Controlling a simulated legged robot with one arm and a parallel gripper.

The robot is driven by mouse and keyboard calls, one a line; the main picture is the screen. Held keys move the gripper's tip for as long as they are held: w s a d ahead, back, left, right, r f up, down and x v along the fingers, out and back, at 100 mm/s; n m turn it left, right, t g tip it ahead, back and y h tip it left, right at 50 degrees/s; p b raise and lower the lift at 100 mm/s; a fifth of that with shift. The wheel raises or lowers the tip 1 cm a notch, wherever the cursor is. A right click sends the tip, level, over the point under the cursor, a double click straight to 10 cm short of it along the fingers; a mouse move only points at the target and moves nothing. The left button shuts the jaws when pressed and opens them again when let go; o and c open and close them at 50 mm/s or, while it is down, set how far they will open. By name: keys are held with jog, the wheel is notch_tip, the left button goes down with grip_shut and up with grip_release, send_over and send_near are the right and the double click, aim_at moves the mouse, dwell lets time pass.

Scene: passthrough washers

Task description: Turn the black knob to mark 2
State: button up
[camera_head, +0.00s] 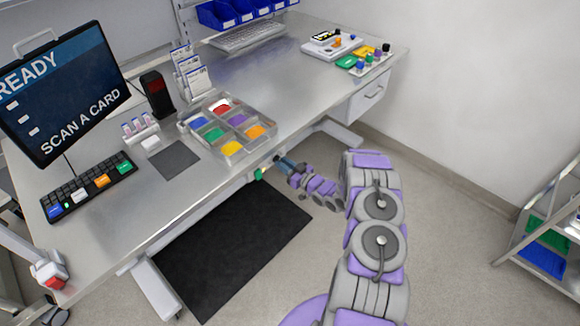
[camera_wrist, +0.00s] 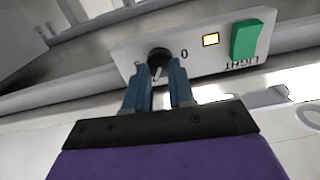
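The black knob (camera_wrist: 159,57) sits on a pale panel (camera_wrist: 205,42) under the bench edge, upside down in the wrist view. A white line on the knob points down toward my gripper. In the head view my gripper (camera_head: 282,164) is at the bench's front edge, and the knob is hidden there.
In the head view a tray of coloured compartments (camera_head: 181,124) stands on the bench above. A dark mat (camera_head: 235,250) lies on the floor.

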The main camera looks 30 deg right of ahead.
jog(key=shift+o, duration=0.4)
jog(key=shift+w+r, duration=0.35)
jog(key=shift+r, duration=0.5)
jog(key=shift+o, duration=1.2)
jog(key=f+p+v, duration=0.1)
jog(key=p+v, duration=0.1)
jog(key=v, duration=1.4)
jog(key=shift+s+d+f, duration=0.2)
jog(key=shift+s+f, duration=0.1)
jog(key=shift+s, duration=0.7)
jog(key=shift+d+f, duration=0.1)
jog(key=shift+d, duration=0.05)
jog(key=shift+w, duration=0.1)
